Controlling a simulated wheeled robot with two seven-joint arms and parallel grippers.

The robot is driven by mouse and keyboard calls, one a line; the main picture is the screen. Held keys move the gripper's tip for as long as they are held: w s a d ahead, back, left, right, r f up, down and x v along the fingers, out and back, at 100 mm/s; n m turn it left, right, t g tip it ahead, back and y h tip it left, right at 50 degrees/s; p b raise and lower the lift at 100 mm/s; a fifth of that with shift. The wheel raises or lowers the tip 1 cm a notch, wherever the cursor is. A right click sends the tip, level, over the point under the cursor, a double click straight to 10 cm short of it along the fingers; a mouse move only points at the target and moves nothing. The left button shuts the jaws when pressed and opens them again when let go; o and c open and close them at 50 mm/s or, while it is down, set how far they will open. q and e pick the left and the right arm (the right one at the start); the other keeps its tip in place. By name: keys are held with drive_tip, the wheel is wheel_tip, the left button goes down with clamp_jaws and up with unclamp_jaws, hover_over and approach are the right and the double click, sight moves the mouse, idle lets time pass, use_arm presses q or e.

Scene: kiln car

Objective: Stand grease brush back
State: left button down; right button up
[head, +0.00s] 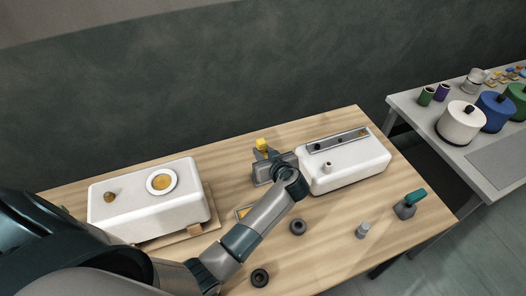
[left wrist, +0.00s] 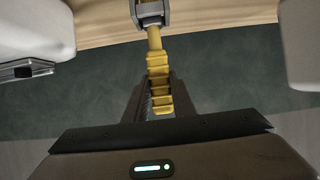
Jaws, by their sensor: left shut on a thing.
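My left gripper (head: 264,158) is over the middle of the wooden table, just left of the right white block. It is shut on a yellow, ribbed handle (head: 261,144), which I take to be the grease brush. In the left wrist view the handle (left wrist: 157,65) lies between the two fingers (left wrist: 158,88). Its far end meets a grey holder (left wrist: 152,13) at the table; I cannot tell whether it is inside or only in front of it. The bristles are not visible. In the head view my gripper partly covers the holder. My right gripper is not in view.
White blocks stand left (head: 150,208) and right (head: 345,172) of the gripper. Two dark rings (head: 297,227) (head: 260,278), a small grey cylinder (head: 363,230) and a teal-handled grey item (head: 405,210) lie in front. A grey side table (head: 450,150) holds spools at right.

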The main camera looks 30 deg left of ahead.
use_arm(q)
drive_tip(key=shift+f, duration=1)
idle(0.3)
drive_tip(key=c, duration=1.4)
unclamp_jaws()
drive_tip(key=shift+s+d, duration=0.1)
drive_tip(key=v, duration=0.7)
drive_tip(key=shift+s+d+r, duration=0.2)
drive_tip(key=shift+d, duration=0.05)
idle(0.6)
idle(0.5)
